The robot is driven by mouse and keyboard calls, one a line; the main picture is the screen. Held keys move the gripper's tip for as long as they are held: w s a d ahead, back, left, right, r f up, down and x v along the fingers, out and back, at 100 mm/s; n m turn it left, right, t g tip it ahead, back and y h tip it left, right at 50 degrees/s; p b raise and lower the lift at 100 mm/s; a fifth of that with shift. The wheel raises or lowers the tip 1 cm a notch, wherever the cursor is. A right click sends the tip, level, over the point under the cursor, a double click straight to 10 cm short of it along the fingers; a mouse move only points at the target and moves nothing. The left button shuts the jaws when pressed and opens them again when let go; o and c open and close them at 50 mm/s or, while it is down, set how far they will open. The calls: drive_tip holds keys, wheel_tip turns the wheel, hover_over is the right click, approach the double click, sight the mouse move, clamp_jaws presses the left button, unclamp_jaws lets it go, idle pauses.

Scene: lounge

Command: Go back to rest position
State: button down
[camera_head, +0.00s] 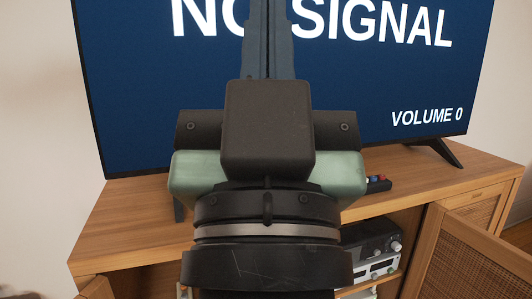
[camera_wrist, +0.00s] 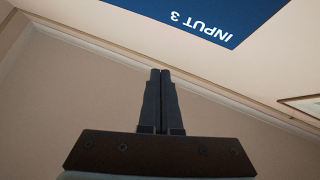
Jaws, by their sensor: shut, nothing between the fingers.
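My gripper (camera_head: 267,30) is raised in front of the television in the head view, its fingers together and pointing up. In the wrist view my gripper (camera_wrist: 160,75) also shows with its two fingers closed side by side and nothing between them. The fingers point toward a pale wall and ceiling area, apart from any object there. My wrist hides the middle of the television stand in the head view.
The television (camera_head: 140,100) reads "NO SIGNAL" and "VOLUME 0"; its screen corner (camera_wrist: 215,15) shows "INPUT 3" in the wrist view. It stands on a wooden cabinet (camera_head: 130,225). A small dark object with coloured buttons (camera_head: 378,183) lies there. Audio devices (camera_head: 372,250) sit on a shelf below.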

wheel_tip(320, 180, up, 39)
drive_tip(key=s+p, duration=0.1)
drive_tip(key=p, duration=3.6)
drive_tip(key=c, duration=1.5)
unclamp_jaws()
drive_tip(key=shift+a, duration=0.1)
drive_tip(key=shift+c, duration=0.2)
